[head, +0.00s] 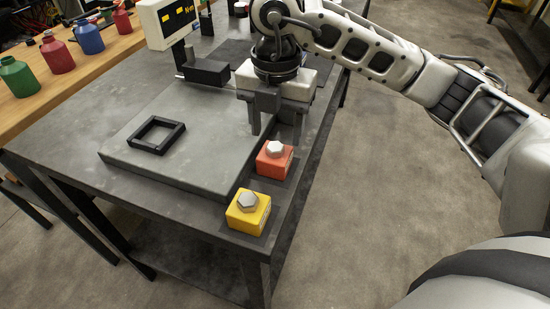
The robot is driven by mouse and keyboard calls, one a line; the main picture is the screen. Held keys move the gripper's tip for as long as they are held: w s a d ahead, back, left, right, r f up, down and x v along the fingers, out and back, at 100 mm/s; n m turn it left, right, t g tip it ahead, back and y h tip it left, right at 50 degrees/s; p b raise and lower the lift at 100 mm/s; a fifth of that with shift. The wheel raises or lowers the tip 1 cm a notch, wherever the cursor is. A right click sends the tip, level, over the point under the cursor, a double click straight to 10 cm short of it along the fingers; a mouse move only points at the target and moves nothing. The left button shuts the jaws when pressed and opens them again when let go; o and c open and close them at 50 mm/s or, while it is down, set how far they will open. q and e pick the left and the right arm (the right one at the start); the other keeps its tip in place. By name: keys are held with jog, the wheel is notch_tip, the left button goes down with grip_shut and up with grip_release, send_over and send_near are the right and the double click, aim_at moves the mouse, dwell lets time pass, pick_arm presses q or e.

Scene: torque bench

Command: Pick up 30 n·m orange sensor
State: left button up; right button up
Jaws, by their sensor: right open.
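The orange sensor (273,161) is a small red-orange block with a silver hex head on top. It sits on the dark strip along the right edge of the bench, and no label is readable on it. My right gripper (276,137) points down with its fingers apart and nothing seen between them. Its fingertips appear just behind the orange sensor in the picture; their exact height above the bench is hard to tell. My left gripper is not in view.
A yellow block (247,213) with a hex head sits nearer the front corner. A raised grey plate (190,130) bears a black square frame (156,135). A display on a stand (168,22) is behind. Several bottles stand on the wooden bench (95,68) at left.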

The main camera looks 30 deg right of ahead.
aim_at(275, 146)
jog(key=shift+a+f+p, duration=0.1)
jog(key=shift+f+p, duration=0.35)
jog(key=shift+f, duration=2.3)
grip_shut()
jog(key=shift+w+r, duration=0.1)
